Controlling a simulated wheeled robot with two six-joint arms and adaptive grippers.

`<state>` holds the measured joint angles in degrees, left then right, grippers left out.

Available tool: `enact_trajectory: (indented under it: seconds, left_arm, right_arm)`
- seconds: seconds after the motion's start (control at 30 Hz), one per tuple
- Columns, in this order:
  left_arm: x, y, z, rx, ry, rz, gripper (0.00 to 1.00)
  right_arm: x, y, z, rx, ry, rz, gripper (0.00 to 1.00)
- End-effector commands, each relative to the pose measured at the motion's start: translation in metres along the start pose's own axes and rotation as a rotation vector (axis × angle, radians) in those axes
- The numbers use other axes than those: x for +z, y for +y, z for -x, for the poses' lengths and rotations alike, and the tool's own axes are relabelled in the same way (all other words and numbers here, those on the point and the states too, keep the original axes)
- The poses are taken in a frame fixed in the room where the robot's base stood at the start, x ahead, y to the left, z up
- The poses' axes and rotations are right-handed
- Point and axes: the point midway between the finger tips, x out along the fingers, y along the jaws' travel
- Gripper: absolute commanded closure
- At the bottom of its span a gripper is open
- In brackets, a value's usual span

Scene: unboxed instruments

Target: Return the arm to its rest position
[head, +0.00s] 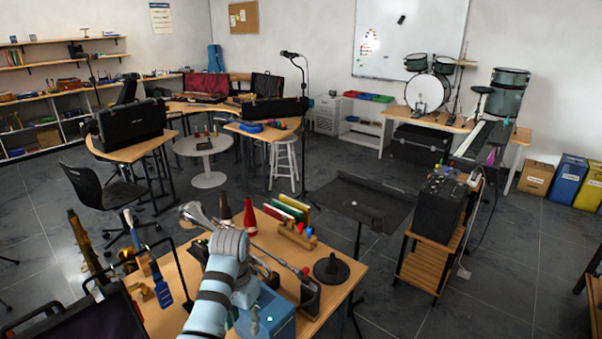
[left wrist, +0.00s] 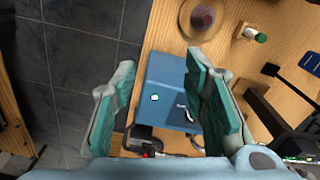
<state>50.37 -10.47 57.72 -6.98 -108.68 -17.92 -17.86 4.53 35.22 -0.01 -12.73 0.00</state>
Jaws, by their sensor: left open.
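My left arm, pale blue with dark bands, rises from the bottom of the head view over the desk. A blue box (left wrist: 166,92) shows beyond and between the fingers. The same blue box (head: 268,318) stands on the desk, partly hidden behind my arm. My right gripper is in neither view.
The wooden desk (head: 335,283) carries a red cone (head: 250,217), a dark round-based object (head: 331,268) and upright books (head: 291,207). A black music stand (head: 362,200) and a black amplifier (head: 437,208) stand to the right.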

Motion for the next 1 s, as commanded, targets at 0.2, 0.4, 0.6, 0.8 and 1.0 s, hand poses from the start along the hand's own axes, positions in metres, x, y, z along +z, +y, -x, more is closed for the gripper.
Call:
enact_trajectory:
  seconds: [0.2, 0.4, 0.6, 0.8, 1.0]
  left_arm:
    - [0.015, -0.005, -0.024, 0.001, 0.020, 0.045, 0.59]
    - [0.039, -0.011, -0.053, -0.005, 0.046, 0.104, 0.59]
    - [0.081, -0.017, -0.089, -0.026, 0.083, 0.180, 0.59]
    - [0.146, -0.018, -0.120, -0.067, 0.135, 0.262, 0.59]
    - [0.216, -0.012, -0.128, -0.112, 0.188, 0.313, 0.59]
  right_arm:
    - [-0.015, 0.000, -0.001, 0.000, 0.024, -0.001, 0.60]
    - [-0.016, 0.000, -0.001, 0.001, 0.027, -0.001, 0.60]
    - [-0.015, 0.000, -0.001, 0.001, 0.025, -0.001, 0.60]
    - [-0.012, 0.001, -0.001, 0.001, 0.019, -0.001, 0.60]
    - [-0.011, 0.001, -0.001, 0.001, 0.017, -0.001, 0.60]
